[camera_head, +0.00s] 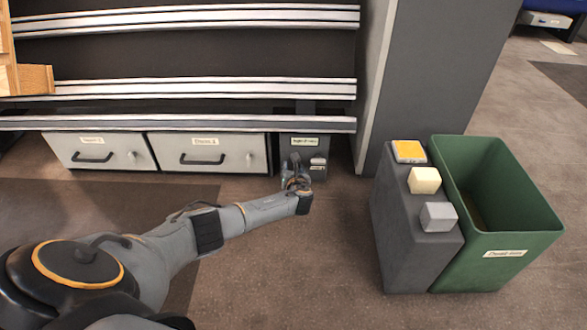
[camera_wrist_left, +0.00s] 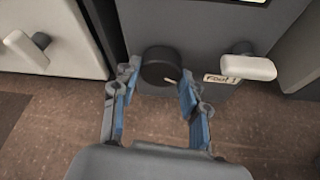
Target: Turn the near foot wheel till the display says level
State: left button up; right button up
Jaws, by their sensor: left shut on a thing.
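The near foot wheel is a round dark knob (camera_wrist_left: 158,63) with a pale pointer mark, on the front of a grey panel. It shows in the left wrist view, and the label "Foot 1" (camera_wrist_left: 221,79) is beside it. My left gripper (camera_wrist_left: 157,82) has its blue-padded fingers on both sides of the knob and is shut on it. In the head view my left gripper (camera_head: 298,183) is low at the grey post (camera_head: 291,152) and hides the knob. A small pale display plate (camera_head: 305,142) sits above it; its text is too small to read. My right gripper is not in view.
A pale lever (camera_wrist_left: 248,67) sticks out right of the knob. Two drawers (camera_head: 91,153) (camera_head: 210,155) stand left of the post. A grey pedestal (camera_head: 408,244) with several coloured blocks and a green bin (camera_head: 525,246) stand at the right. The floor between is clear.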

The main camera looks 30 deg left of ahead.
pick_arm(q)
jog(key=shift+a+n+t+h+p, duration=0.1)
jog(key=shift+n+t+h+p, duration=0.25)
jog(key=shift+n+h, duration=0.45)
jog(key=shift+s+f+n+t+h, duration=0.15)
jog(key=shift+n+t+h, duration=0.25)
jog(key=shift+n, duration=0.7)
jog(key=shift+f+n+t+h+b, duration=0.15)
jog(key=shift+n+t+h+b, duration=0.3)
jog(key=shift+n+b, duration=0.6)
jog(key=n+t+h+b, duration=0.1)
jog(key=n+b, duration=0.1)
jog(key=b, duration=0.1)
jog(key=shift+a, duration=0.1)
jog(key=shift+n+t+h+b, duration=0.45)
jog(key=shift+n+t+b, duration=0.25)
jog(key=shift+n, duration=0.55)
jog(key=o, duration=1.1)
